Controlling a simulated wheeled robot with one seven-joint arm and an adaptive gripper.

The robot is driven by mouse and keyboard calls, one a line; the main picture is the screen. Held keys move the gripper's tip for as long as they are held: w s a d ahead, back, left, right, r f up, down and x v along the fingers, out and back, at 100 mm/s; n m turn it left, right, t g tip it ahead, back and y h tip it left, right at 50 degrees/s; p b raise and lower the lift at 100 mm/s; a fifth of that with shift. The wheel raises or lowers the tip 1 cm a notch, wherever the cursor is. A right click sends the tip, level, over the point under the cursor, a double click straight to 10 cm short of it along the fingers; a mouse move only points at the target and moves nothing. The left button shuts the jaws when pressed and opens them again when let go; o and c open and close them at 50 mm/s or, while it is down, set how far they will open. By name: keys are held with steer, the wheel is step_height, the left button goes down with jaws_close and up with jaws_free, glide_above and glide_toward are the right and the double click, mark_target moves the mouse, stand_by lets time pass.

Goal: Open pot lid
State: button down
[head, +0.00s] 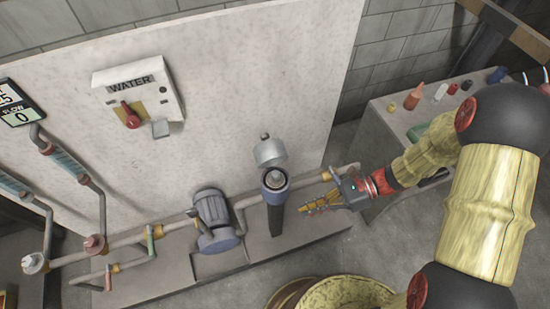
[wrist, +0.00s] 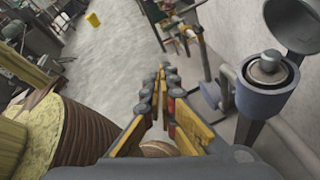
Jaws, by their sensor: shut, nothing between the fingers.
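The pot is a small blue-grey cup (head: 275,186) on a dark post in front of the pale panel; it also shows at the right of the wrist view (wrist: 262,97). Its grey lid (head: 270,152) stands swung up at the back of the rim, and the wrist view shows the lid tilted up too (wrist: 295,25). The mouth is uncovered, and a round metal piece (wrist: 268,63) shows inside. My gripper (head: 303,209) is to the right of the pot and a little lower in the head view, apart from pot and lid. Its fingers (wrist: 162,72) are closed together and empty.
A motor-like pump (head: 214,218) and pipes (head: 130,238) run left of the pot along a low ledge. A WATER box (head: 138,95) with a red knob hangs on the panel. A side table (head: 392,128) with small bottles stands at the right. Open floor shows in the wrist view.

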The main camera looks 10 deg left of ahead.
steer(key=w+a+f+m+t+y+b, duration=0.1)
steer(key=w+a+f+m+t+y, duration=0.3)
steer(key=m, duration=0.4)
steer(key=m+t+y+b, duration=0.35)
steer(key=m+t, duration=0.25)
steer(key=m, duration=0.5)
glide_toward(261, 148)
steer(key=s+a, duration=0.2)
steer(key=s, duration=0.1)
steer(key=shift+f, duration=0.15)
steer(key=w+a, duration=0.1)
steer(key=w+r+b, duration=0.1)
steer(key=w+a, duration=0.1)
steer(key=shift+w+a+r, duration=0.25)
steer(key=shift+a, duration=0.05)
steer(key=shift+w+r, duration=0.1)
steer(key=shift+r, duration=0.05)
steer(key=shift+a+r+h+p, duration=0.1)
steer(key=shift+h+p, duration=0.15)
steer(key=shift+p, duration=0.35)
steer(key=shift+w, duration=0.1)
